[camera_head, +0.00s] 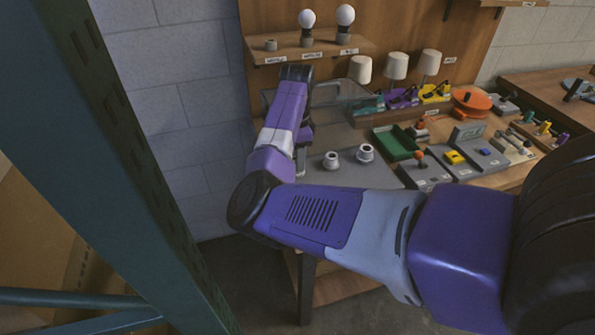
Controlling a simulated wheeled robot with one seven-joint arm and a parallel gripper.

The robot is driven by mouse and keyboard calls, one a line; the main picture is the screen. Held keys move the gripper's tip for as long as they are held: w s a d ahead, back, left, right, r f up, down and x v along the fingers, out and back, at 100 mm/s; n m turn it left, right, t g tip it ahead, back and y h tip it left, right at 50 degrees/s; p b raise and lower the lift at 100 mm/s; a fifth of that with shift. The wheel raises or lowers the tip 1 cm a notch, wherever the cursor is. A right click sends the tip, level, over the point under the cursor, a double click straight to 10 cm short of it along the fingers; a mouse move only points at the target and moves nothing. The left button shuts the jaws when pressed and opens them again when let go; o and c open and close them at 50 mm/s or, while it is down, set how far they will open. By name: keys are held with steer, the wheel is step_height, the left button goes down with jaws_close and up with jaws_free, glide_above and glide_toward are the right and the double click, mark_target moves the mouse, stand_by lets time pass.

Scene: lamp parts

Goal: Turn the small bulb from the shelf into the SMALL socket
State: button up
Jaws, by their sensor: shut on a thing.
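Two white sockets stand on the grey bench mat. The left one (331,159) looks slightly smaller than the right one (366,152), and no bulb shows in either. The wall shelf (362,47) carries three holders. The left holder (271,45) is empty; the other two bear round white bulbs, a middle one (307,19) and a right one (345,15). No small bulb shows anywhere. My arm bends up and over beside the left end of the bench, left of the sockets. My gripper's fingers and anything in them are hidden behind my arm.
Three white-shaded lamps (397,66) stand at the back of the bench. A green tray (396,143), an orange disc (472,101) and several small fixtures fill the right side. A dark green upright (110,150) stands close at left. The mat around the sockets is clear.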

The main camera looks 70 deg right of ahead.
steer(key=shift+f, duration=0.55)
stand_by(1.6)
steer(key=o, duration=0.6)
steer(key=c, duration=0.6)
steer(key=shift+f, duration=0.2)
steer(key=m, duration=0.5)
steer(key=shift+f+b, duration=0.1)
steer(key=shift+b, duration=0.3)
steer(key=shift+s+m, duration=0.1)
steer(key=shift+m, duration=0.8)
